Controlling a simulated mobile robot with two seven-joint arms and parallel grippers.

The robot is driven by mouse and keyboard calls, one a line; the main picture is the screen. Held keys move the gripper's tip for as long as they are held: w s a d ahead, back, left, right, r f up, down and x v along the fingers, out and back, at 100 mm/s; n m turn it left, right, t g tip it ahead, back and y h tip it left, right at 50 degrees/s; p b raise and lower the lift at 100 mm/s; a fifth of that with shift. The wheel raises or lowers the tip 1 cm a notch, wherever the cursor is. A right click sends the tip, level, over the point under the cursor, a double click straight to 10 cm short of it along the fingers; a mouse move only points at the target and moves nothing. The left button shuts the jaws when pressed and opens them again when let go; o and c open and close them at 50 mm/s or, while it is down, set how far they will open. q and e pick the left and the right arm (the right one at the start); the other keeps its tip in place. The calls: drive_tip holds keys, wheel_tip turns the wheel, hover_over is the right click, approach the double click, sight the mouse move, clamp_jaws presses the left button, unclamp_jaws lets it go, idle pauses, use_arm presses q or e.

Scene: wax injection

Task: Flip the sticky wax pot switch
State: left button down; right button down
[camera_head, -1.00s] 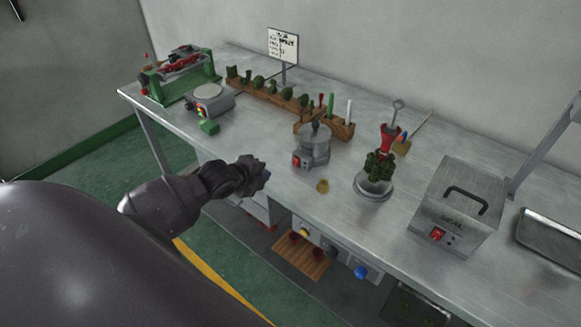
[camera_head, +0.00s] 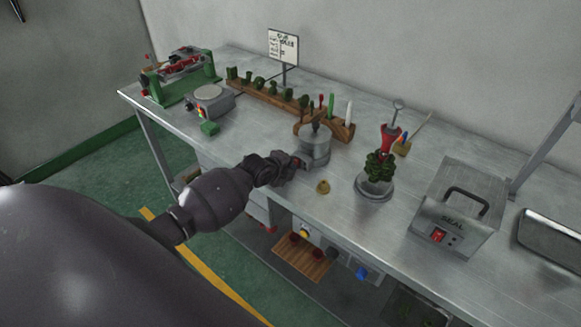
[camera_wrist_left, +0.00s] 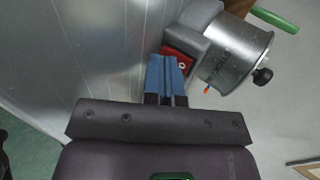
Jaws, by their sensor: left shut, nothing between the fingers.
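The sticky wax pot (camera_head: 315,148) is a small grey metal pot on a control box, standing upright on the metal bench. In the left wrist view the pot (camera_wrist_left: 238,52) lies at the upper right, with its red switch (camera_wrist_left: 180,63) on the front of the box. My left gripper (camera_head: 297,163) is at the front of the pot. In the left wrist view its blue fingertips (camera_wrist_left: 166,62) are shut and empty, right at the switch and partly covering it; I cannot tell if they touch. The switch is hidden in the head view. My right gripper is not in view.
A green wax tree on a round base (camera_head: 374,190) and a grey box with a handle (camera_head: 455,210) stand to the right.

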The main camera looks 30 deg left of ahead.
use_arm(q)
drive_tip(key=shift+w, duration=0.25)
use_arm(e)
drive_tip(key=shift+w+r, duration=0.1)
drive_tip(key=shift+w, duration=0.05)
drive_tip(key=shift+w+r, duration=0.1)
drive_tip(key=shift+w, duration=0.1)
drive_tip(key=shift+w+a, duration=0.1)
use_arm(q)
drive_tip(key=shift+w+f+b, duration=0.1)
drive_tip(key=shift+f+b, duration=0.05)
drive_tip(key=shift+b, duration=0.15)
drive_tip(key=shift+f+t+b, duration=0.3)
drive_tip(key=shift+t+b, duration=0.7)
drive_tip(key=shift+b, duration=0.2)
drive_tip(key=shift+r, duration=0.35)
drive_tip(key=shift+w, duration=0.15)
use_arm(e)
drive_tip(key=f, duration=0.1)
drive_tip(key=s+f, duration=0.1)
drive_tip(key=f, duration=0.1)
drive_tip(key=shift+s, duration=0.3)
use_arm(q)
drive_tip(key=shift+r, duration=0.15)
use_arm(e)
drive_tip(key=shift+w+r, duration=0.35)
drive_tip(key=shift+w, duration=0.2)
